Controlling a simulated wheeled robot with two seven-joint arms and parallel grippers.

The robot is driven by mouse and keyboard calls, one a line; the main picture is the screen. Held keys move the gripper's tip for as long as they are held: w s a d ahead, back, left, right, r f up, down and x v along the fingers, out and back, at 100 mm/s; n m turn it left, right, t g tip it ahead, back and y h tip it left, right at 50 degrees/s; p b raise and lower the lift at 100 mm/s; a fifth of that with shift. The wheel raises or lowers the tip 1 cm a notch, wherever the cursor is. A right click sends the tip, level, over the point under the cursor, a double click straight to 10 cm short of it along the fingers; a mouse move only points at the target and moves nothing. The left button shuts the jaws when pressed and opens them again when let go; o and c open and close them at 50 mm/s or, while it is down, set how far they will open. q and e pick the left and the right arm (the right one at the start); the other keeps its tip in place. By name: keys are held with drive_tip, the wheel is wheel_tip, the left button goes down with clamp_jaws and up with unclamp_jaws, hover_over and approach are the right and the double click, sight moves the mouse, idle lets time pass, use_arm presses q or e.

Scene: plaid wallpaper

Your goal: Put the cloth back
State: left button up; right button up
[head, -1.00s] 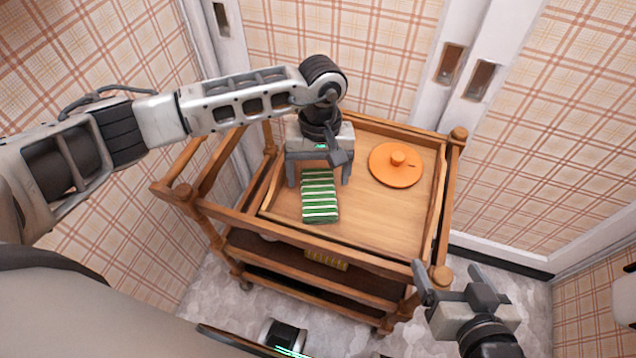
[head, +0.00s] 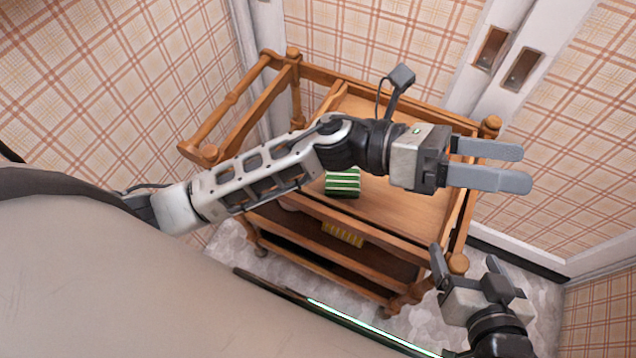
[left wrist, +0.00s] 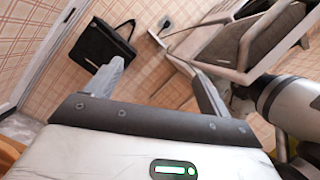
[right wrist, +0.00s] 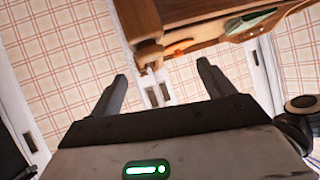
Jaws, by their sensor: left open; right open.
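The cloth (head: 342,183), folded with green and white stripes, lies on the wooden top of the cart (head: 382,206). My left forearm crosses in front and hides part of it. Its green edge also shows in the right wrist view (right wrist: 252,22). My left gripper (head: 522,168) is open and empty, above the cart's right side and pointing right, away from the cloth. My right gripper (head: 464,256) is open and empty beside the cart's front right corner post.
A yellow item (head: 343,233) sits on the shelf below. My left arm hides the orange round lid in the head view; an orange edge shows in the right wrist view (right wrist: 180,47). In the left wrist view, a black bag (left wrist: 103,43) and a wooden-framed chair (left wrist: 235,45) stand by the wall.

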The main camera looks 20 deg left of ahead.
use_arm(q)
drive_tip(key=w+a+f+n+t+y, duration=0.1)
drive_tip(key=w+a+n+t+y, duration=0.25)
drive_tip(key=n+t, duration=0.65)
drive_tip(key=w+a+f+n+t+y, duration=0.15)
drive_tip(key=a+n+t+y, duration=0.35)
drive_tip(key=n, duration=0.9)
drive_tip(key=s+a+f+n+g+y, duration=0.1)
drive_tip(key=s+a+f+n+y, duration=0.1)
drive_tip(key=f+n, duration=0.4)
drive_tip(key=s+a+f+n+g+y, duration=0.2)
drive_tip(key=s+a+f+n+y, duration=0.1)
drive_tip(key=n, duration=0.5)
drive_tip(key=s+a+f+n+g+y, duration=0.1)
drive_tip(key=s+a+f+n+y, duration=0.2)
drive_tip(key=a+f+n, duration=0.4)
drive_tip(key=shift+s+f+y, duration=0.1)
drive_tip(key=shift+f+y, duration=0.45)
drive_tip(key=shift+f, duration=0.3)
